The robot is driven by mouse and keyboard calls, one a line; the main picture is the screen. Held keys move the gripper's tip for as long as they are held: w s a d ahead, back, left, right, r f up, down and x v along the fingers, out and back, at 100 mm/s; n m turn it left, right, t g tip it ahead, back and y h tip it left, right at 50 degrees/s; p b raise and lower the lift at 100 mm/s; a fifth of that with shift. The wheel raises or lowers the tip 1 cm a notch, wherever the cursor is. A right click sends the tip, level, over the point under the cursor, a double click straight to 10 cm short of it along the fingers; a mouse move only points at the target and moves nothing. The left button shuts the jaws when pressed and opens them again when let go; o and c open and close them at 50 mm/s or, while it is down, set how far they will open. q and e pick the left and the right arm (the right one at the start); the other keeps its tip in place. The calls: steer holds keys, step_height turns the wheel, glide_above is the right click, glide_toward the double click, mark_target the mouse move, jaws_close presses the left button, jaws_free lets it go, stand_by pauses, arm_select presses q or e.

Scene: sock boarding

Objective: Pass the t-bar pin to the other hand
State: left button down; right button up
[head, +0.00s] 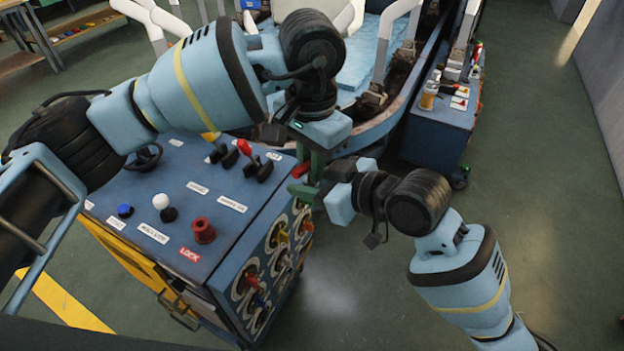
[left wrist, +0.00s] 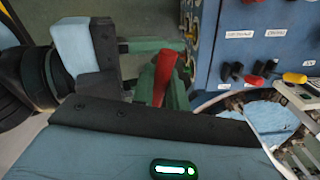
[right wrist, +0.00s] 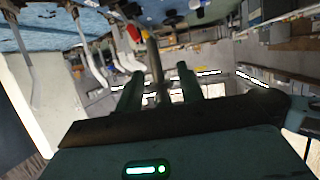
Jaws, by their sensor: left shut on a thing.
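The t-bar pin shows its red part (head: 301,170) in the head view, beside the green fingers. My left gripper (head: 317,166) points down over the console's right edge and is shut on the pin; the red part also shows between its fingers in the left wrist view (left wrist: 165,68). My right gripper (head: 304,190) points left, just below the left one. In the right wrist view its two green fingers (right wrist: 159,85) are apart, with the pin's grey shaft (right wrist: 154,62) between them and gaps visible on both sides. The fingers hide part of the pin.
A blue console (head: 185,195) with levers, knobs and labels stands just left of and below the grippers. Its side panel has several round sockets (head: 280,236). A second blue cabinet (head: 438,120) stands at the back right. The green floor (head: 345,290) is clear at the front.

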steer(key=c, duration=0.7)
arm_select(q)
steer(key=c, duration=1.3)
jaws_free()
arm_select(e)
jaws_close()
arm_select(q)
steer(key=shift+r, duration=0.1)
step_height(320, 180, up, 12)
steer(key=shift+f, duration=0.1)
steer(key=shift+d, duration=0.1)
